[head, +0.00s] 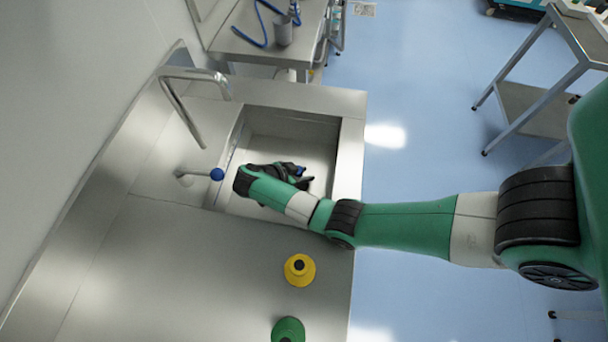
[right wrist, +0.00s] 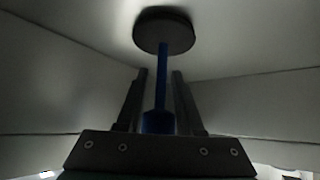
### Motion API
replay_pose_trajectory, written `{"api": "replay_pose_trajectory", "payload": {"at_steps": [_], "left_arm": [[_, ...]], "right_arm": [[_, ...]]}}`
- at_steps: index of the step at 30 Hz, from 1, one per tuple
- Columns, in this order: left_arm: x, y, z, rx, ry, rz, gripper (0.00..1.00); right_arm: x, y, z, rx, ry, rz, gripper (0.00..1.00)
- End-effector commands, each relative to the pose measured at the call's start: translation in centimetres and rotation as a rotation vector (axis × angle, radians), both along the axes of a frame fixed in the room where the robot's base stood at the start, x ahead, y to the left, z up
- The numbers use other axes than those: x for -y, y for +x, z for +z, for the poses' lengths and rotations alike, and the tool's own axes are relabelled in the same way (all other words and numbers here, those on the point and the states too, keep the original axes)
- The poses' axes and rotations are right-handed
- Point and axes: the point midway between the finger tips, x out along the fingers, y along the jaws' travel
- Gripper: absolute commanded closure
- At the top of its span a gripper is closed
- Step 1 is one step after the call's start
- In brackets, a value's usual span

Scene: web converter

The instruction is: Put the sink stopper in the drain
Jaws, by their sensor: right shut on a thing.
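The steel sink (head: 290,122) is in the middle of the head view, and my right arm reaches over its front edge into the basin. My right gripper (right wrist: 160,76) is shut on the blue stem of the sink stopper (right wrist: 162,75). In the right wrist view the stem runs between the two fingers to a dark round disc, with a dark shadow beside it on the pale sink surface. The drain itself is not clearly seen, and I cannot tell whether the disc touches the basin floor. My left gripper is not in view.
A faucet (head: 185,105) and a blue-knobbed lever (head: 217,174) stand left of the basin. A yellow cone-shaped object (head: 299,270) and a green one (head: 288,330) sit on the counter in front. A metal cart (head: 540,100) stands at the right on the blue floor.

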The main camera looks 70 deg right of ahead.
Motion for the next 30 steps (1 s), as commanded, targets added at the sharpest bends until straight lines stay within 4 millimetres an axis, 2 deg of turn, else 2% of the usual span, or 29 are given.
{"api": "replay_pose_trajectory", "payload": {"at_steps": [5,6,11,20,23,30], "left_arm": [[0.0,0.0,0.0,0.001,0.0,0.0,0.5],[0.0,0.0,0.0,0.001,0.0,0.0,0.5],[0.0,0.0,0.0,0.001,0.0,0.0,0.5],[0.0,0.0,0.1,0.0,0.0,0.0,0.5],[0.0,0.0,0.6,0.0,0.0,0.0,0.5],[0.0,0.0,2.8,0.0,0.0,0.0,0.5]], "right_arm": [[0.0,0.0,-0.2,0.0,0.0,0.0,1.0],[0.0,0.0,-0.2,0.0,0.0,0.0,0.62],[0.0,0.0,-0.2,0.0,0.0,0.0,0.34],[0.0,0.0,0.0,0.0,0.0,0.0,0.34],[-0.5,0.4,0.9,0.001,0.001,0.001,0.34],[-3.3,2.1,4.5,0.001,0.001,0.003,0.34]]}}
